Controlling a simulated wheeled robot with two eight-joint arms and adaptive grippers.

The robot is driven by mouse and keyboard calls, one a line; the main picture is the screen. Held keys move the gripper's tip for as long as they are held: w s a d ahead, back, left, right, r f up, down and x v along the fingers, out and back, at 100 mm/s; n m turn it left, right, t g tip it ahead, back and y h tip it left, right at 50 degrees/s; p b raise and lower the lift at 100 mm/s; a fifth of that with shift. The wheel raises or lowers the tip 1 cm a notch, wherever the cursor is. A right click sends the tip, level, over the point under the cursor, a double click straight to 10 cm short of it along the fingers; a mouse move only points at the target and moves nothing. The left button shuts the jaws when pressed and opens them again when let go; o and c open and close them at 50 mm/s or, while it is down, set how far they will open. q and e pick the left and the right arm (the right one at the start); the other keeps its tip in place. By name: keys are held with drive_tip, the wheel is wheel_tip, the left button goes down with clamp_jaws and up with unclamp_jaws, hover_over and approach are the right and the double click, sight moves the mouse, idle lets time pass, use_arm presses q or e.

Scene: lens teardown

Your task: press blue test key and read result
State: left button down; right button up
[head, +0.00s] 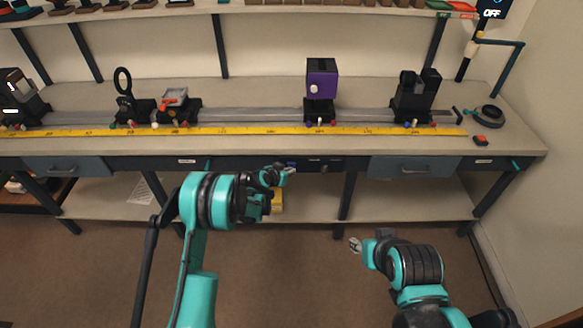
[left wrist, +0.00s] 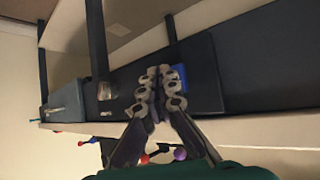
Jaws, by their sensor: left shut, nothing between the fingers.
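My left gripper (head: 286,172) is at the front edge of the bench, beside a dark panel (head: 318,165) set under the bench top. In the left wrist view its two fingers (left wrist: 158,88) are closed together with nothing between them. A blue key (left wrist: 180,76) shows on the dark panel just behind and beside the fingertips. Whether the fingers touch it, I cannot tell. A small display (head: 492,13) at the top right reads "OFF". My right arm ends low on the right, at a small pale part whose jaws I cannot make out.
A rail with a yellow ruler (head: 240,131) runs along the bench. A purple box (head: 321,80) on a mount, a ring holder (head: 123,88) and other dark mounts stand on it. A small red-topped box (head: 481,140) sits at the right. Drawers (head: 415,167) flank the panel.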

use_arm(q)
drive_tip(key=shift+w, duration=0.4)
idle(0.4)
drive_tip(key=shift+s, duration=0.85)
drive_tip(key=shift+s, duration=2.5)
